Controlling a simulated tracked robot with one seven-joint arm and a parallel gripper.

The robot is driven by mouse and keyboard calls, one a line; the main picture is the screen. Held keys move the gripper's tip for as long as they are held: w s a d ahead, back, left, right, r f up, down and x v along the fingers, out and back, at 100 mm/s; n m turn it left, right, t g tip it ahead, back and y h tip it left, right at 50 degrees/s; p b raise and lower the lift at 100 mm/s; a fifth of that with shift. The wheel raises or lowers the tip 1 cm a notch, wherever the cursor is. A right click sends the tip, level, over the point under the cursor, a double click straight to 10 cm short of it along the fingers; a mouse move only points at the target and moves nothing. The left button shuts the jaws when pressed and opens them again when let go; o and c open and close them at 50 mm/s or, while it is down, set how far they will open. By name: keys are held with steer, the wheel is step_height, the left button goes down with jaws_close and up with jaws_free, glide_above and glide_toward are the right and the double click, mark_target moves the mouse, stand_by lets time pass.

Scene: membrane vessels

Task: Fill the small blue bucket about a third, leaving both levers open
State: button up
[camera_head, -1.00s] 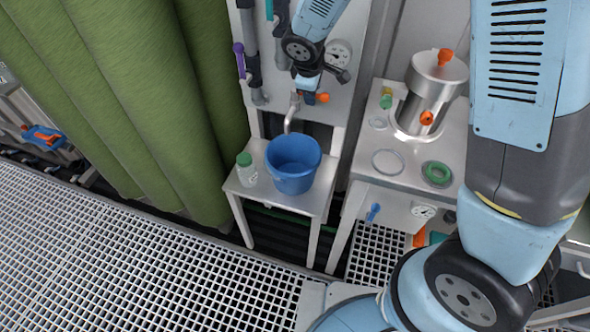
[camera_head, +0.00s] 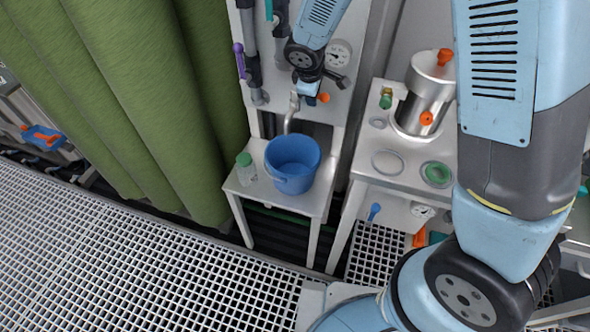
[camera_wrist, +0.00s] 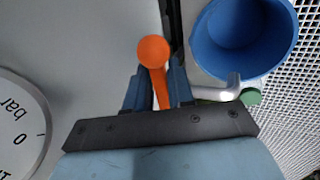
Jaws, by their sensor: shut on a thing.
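The blue bucket (camera_head: 292,166) stands upright on a small metal stand under a bent spout (camera_head: 290,112). In the wrist view the bucket (camera_wrist: 243,35) is at the upper right, and its visible inside looks plain blue; I cannot make out any liquid. My gripper (camera_wrist: 157,85) is shut on an orange lever (camera_wrist: 154,58), whose round knob sticks out beyond the fingers. In the head view the orange lever (camera_head: 323,97) shows just right of my gripper, which is largely hidden by my arm. A purple lever (camera_head: 239,62) is on the panel's left pipe.
A clear bottle with a green cap (camera_head: 244,168) stands left of the bucket. A gauge (camera_head: 339,52) is close to my wrist. On the right, a steel vessel (camera_head: 428,95) with orange knobs stands on a bench. A green curtain (camera_head: 140,100) hangs at the left.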

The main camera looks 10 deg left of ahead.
jaws_close()
steer(key=shift+s, duration=0.1)
